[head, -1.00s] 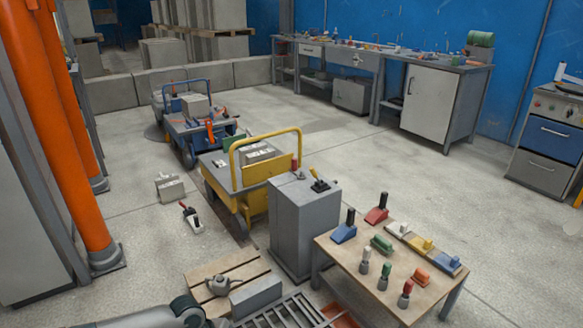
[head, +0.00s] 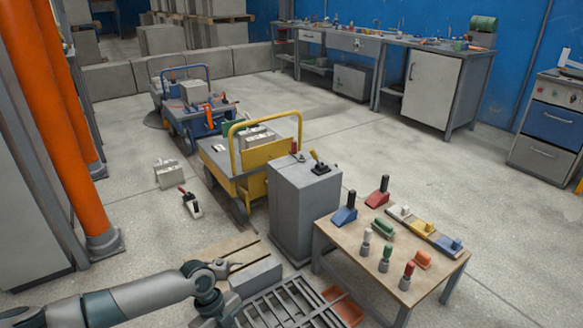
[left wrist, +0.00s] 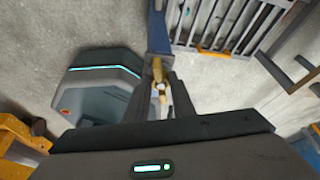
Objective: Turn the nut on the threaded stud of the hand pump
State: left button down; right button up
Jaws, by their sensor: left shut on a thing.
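My left gripper (left wrist: 159,100) is in the left wrist view, its two dark fingers close together on a small brass-coloured piece (left wrist: 157,70), which looks like the nut. A pale tip (left wrist: 162,90) shows between the fingers, perhaps the stud's end. A blue-grey upright part (left wrist: 158,32) stands just beyond; I cannot tell whether it is the hand pump's body. The threads are too small to make out. In the head view my left arm comes in from the lower left and bends down towards the bottom edge; its fingertips do not show there. My right gripper is in neither view.
A slatted metal grate (head: 290,305) lies right of my arm, with an orange tray (head: 342,305) beside it. A grey cabinet (head: 305,210) and a table (head: 390,262) with several coloured handles stand further right. Yellow and blue trolleys stand behind.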

pick_arm(q)
jog(key=shift+w+d+f+m+g+b, duration=0.15)
jog(key=shift+m+g+b, duration=0.2)
jog(key=shift+m, duration=0.45)
jog(key=shift+m, duration=0.3)
jog(key=shift+m+y+b, duration=0.3)
jog(key=shift+b, duration=0.05)
jog(key=shift+d+m+y+b, duration=0.1)
jog(key=shift+m+y+b, duration=0.3)
jog(key=shift+m, duration=0.5)
jog(key=shift+m+g, duration=0.35)
jog(key=shift+m, duration=0.05)
jog(key=shift+b, duration=0.3)
